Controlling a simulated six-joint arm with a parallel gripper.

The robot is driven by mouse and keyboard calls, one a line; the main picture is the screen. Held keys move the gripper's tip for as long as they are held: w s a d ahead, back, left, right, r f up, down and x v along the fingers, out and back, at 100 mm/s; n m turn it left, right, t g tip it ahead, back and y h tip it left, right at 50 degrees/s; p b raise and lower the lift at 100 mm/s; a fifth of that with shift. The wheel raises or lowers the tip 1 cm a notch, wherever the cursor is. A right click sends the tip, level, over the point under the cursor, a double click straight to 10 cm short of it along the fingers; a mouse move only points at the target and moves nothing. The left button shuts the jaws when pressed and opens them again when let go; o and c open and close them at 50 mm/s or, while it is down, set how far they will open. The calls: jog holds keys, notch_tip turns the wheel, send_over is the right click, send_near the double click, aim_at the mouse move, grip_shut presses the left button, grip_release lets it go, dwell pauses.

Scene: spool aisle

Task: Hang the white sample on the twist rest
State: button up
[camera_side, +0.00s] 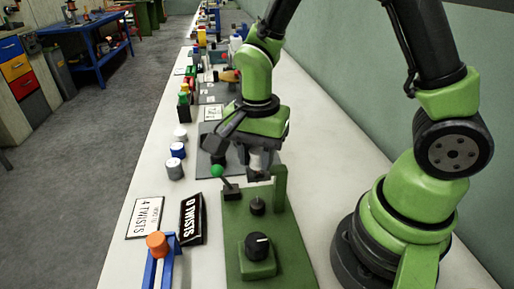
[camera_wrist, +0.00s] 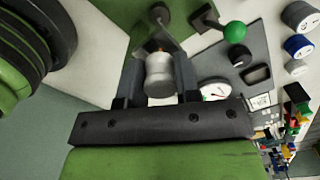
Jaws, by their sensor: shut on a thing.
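My gripper (camera_wrist: 159,82) is shut on a white cylinder, the white sample (camera_wrist: 160,80), with a finger on each side of it. In the side view my gripper (camera_side: 257,168) hangs over the far end of a green fixture (camera_side: 236,222), and the sample is mostly hidden by the wrist and fingers. The fixture carries an upright green post (camera_side: 280,187), a short black knob (camera_side: 257,206) and a dial box (camera_side: 258,262). A blue stand (camera_side: 151,272) bears an orange spool (camera_side: 157,244). I cannot tell which part is the twist rest.
A lever with a green ball (camera_side: 217,171) stands close to my gripper on the left.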

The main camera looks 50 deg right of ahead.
jog(key=shift+f, duration=0.5)
jog(key=o, duration=1)
jog(key=shift+c, duration=0.2)
notch_tip(320, 180, up, 8)
jog(key=shift+r, duration=0.95)
